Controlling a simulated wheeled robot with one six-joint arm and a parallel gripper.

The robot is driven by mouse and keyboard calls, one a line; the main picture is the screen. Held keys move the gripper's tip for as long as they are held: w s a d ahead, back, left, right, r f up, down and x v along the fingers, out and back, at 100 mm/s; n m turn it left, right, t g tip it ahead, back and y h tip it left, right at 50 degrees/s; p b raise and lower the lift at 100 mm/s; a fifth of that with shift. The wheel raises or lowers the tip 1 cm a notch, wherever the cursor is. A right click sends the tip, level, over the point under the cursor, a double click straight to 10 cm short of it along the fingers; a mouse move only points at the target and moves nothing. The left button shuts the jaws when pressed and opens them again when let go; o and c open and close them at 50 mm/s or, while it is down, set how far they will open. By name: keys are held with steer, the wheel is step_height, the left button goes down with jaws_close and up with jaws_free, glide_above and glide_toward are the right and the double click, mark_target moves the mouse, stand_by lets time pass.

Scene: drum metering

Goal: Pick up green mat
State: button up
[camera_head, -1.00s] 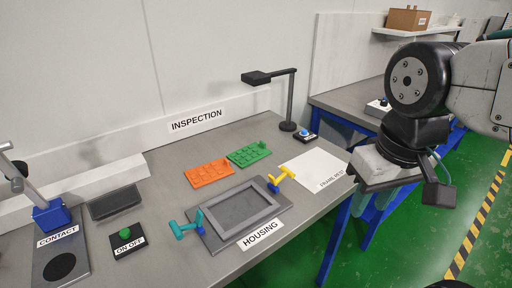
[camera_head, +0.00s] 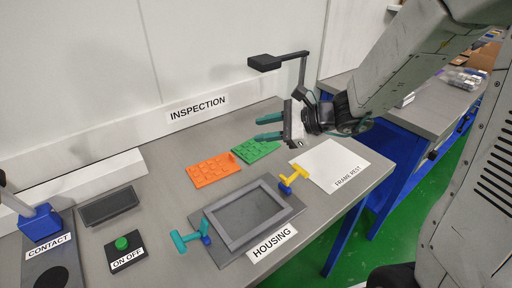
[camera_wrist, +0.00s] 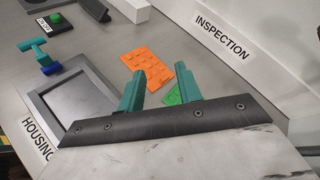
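The green mat (camera_head: 252,150) lies flat on the grey bench, right of the orange mat (camera_head: 213,170) and behind the housing. My gripper (camera_head: 262,129) has teal fingers, spread apart and empty, above the green mat's far right side. In the wrist view the fingers (camera_wrist: 157,80) are apart, and a small piece of the green mat (camera_wrist: 173,97) shows between them. The orange mat also shows in the wrist view (camera_wrist: 147,68), beyond the fingertips.
The housing frame (camera_head: 277,228), with teal and yellow clamps, lies in front of the mats. A white frame-rest sheet (camera_head: 335,157) lies to the right. Bare bench (camera_head: 160,175) lies left of the orange mat.

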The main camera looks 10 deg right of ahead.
mark_target(256, 145)
steer(key=w+d+f+m+t+h, duration=0.1)
steer(key=w+d+f+m, duration=0.2)
steer(key=m, duration=0.1)
steer(key=w+d+f+m+t+h, duration=0.2)
steer(key=w+d+f+m, duration=0.1)
steer(key=f, duration=0.1)
steer(key=w+d+f+m+t+h, duration=0.2)
steer(key=w+d+f+m, duration=0.1)
steer(key=d+f+m, duration=0.1)
steer(key=shift+d+f+m, duration=0.1)
steer(key=shift+m, duration=0.2)
steer(key=x, duration=0.4)
steer(key=d+x, duration=0.1)
steer(key=x, duration=0.2)
steer(key=shift+w+f, duration=0.2)
steer(key=shift+w, duration=0.1)
steer(key=shift+w+a+f, duration=0.1)
steer(key=shift+w+a, duration=0.05)
steer(key=shift+w, duration=0.2)
jaws_close()
